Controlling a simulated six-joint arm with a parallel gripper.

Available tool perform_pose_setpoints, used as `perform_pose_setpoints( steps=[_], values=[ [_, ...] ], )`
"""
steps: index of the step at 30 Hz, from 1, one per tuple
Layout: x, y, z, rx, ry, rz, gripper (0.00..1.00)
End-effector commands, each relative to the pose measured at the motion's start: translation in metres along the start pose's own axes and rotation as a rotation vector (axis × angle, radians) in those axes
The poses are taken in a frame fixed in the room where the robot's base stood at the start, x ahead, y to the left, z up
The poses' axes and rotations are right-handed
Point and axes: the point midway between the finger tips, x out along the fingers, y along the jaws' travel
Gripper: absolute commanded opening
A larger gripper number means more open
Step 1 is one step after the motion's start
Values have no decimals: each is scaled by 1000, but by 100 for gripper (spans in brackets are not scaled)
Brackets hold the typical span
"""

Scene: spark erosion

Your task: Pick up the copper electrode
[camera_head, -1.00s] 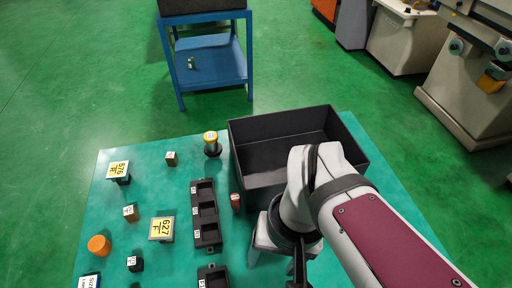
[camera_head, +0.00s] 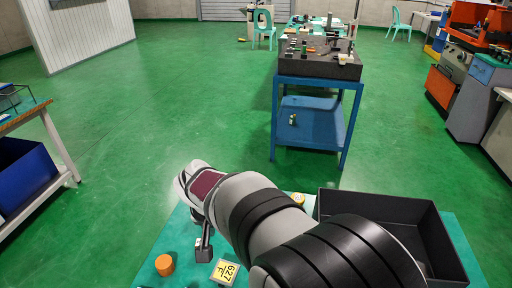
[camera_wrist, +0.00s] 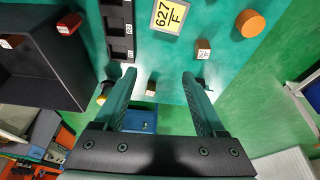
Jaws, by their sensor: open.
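My gripper (camera_wrist: 158,82) is open and empty in the wrist view, its two fingers pointing at the green table. A small copper-brown block with a white label (camera_wrist: 151,88) shows between the fingertips, apart from them. A second brown block (camera_wrist: 203,46) lies beyond the right finger. An orange cylinder (camera_wrist: 250,23) stands farther right, and also shows in the head view (camera_head: 165,265). I cannot tell from the labels which piece is the copper electrode.
A black bin (camera_head: 455,245) stands to the right of my arm. A yellow plate marked 627 (camera_wrist: 168,15) lies near a black slotted holder (camera_wrist: 118,28). A red block (camera_wrist: 69,24) is beside the bin. A blue cart (camera_head: 318,85) stands beyond the table.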

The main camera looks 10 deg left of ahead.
Motion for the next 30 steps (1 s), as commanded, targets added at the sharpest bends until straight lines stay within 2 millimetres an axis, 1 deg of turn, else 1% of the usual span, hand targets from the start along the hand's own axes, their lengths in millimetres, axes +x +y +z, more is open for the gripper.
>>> perform_pose_setpoints(
  steps=[1,3,4,6,8,12,15,20,24,27,30],
  values=[
    [14,-36,1,-53,25,-19,72],
    [26,-72,4,-95,58,-46,72],
    [30,-81,4,-105,67,-53,72],
    [39,-92,6,-117,75,-62,72],
    [52,-94,5,-117,76,-62,72],
    [94,-95,2,-116,74,-60,72],
    [119,-97,0,-115,74,-60,72],
    [140,-98,-2,-113,74,-61,72],
    [167,-106,-4,-114,74,-61,72],
    [183,-107,-6,-113,74,-61,72],
    [189,-108,-6,-114,74,-61,72]
  ],
)
